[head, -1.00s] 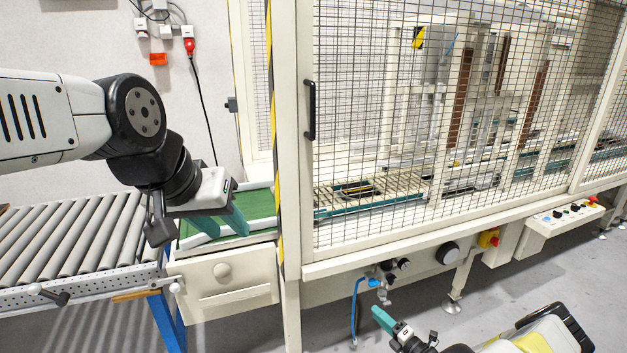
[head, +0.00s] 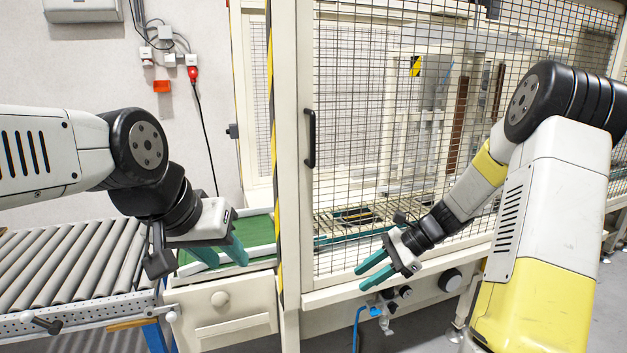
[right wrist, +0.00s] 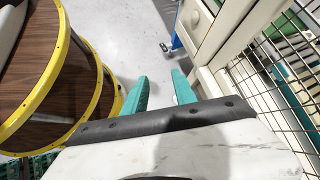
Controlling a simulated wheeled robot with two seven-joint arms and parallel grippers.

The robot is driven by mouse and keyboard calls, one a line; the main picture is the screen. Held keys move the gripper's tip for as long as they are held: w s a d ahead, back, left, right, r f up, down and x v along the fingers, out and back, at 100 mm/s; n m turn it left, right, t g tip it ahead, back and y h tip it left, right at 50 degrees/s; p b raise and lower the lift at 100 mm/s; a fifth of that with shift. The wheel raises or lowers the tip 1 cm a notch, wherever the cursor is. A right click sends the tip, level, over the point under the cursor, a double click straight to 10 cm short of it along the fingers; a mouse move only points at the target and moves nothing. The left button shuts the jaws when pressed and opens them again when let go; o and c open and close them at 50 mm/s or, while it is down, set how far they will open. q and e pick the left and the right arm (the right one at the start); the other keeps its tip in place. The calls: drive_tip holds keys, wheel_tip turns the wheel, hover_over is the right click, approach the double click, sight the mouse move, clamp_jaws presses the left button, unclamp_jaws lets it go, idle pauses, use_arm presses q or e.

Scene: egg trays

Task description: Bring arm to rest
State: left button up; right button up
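My left gripper (head: 222,254) is at the left in the head view, above the green belt (head: 246,228) at the end of the roller conveyor. Its teal fingers stand apart with nothing seen between them. My right gripper (head: 370,272) is in front of the caged machine, its teal fingers pointing left, apart and empty. In the right wrist view the same fingers (right wrist: 160,92) are spread over bare grey floor. No egg tray is held by either gripper.
The caged machine (head: 308,200) with mesh panels stands close behind my right gripper. The roller conveyor (head: 70,265) is at the left. A white drawer front (head: 222,318) is below the belt. A yellow-edged, wood-patterned rounded object (right wrist: 45,70) is at the left in the right wrist view.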

drive_tip(key=s+d+r+n+t+h, duration=0.1)
drive_tip(key=s+r+n+t+h, duration=0.4)
drive_tip(key=s+r+n, duration=1.1)
drive_tip(key=s+r+h, duration=0.2)
drive_tip(key=s+r, duration=0.1)
drive_tip(key=shift+s+r+t, duration=0.15)
drive_tip(key=shift+r+t, duration=0.05)
drive_tip(key=shift+t, duration=0.2)
